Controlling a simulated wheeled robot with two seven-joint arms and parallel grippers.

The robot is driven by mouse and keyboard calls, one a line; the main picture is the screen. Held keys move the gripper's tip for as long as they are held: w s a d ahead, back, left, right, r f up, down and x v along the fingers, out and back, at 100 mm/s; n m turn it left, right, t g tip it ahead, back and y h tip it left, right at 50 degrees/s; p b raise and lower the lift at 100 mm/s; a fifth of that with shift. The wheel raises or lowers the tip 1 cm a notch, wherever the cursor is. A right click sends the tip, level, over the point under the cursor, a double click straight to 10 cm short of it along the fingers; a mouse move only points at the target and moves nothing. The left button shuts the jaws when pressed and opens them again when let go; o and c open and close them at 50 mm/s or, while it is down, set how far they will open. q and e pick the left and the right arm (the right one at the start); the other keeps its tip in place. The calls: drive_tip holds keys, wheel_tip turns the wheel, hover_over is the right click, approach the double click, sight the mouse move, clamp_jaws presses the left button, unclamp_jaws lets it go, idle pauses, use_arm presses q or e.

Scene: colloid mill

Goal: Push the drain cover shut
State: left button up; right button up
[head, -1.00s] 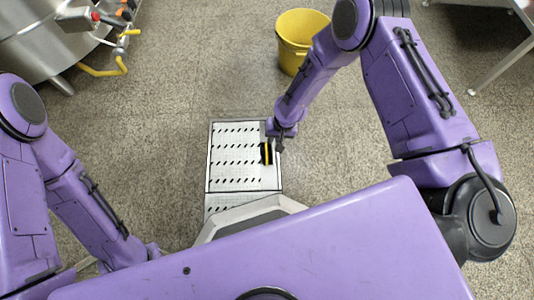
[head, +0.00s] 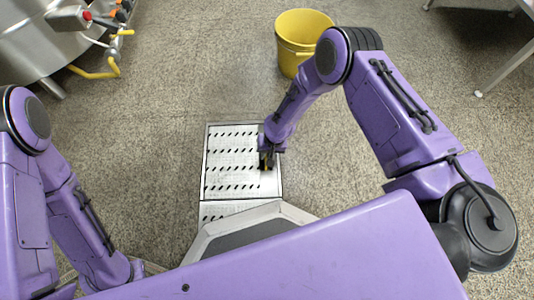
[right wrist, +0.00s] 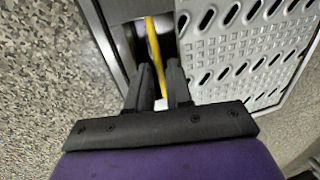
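The drain cover (head: 228,158) is a pale panel with rows of dark slots, set in the floor ahead of my base. It also shows at the upper right in the right wrist view (right wrist: 245,50). A dark gap with a yellow strip (right wrist: 154,45) lies beside its edge there. My right gripper (head: 266,163) is at the cover's right side. Its two dark fingers (right wrist: 160,72) reach toward the gap with the yellow strip between them; I cannot tell whether they grip it. My left arm (head: 95,240) is at the lower left, with its gripper hidden behind my body.
A yellow bucket (head: 296,50) stands on the floor beyond the right arm. A steel vessel (head: 45,35) with a yellow pipe is at the upper left. A table leg (head: 505,68) is at the upper right. Speckled floor around the cover is clear.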

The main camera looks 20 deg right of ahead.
clamp_jaws()
idle(1.3)
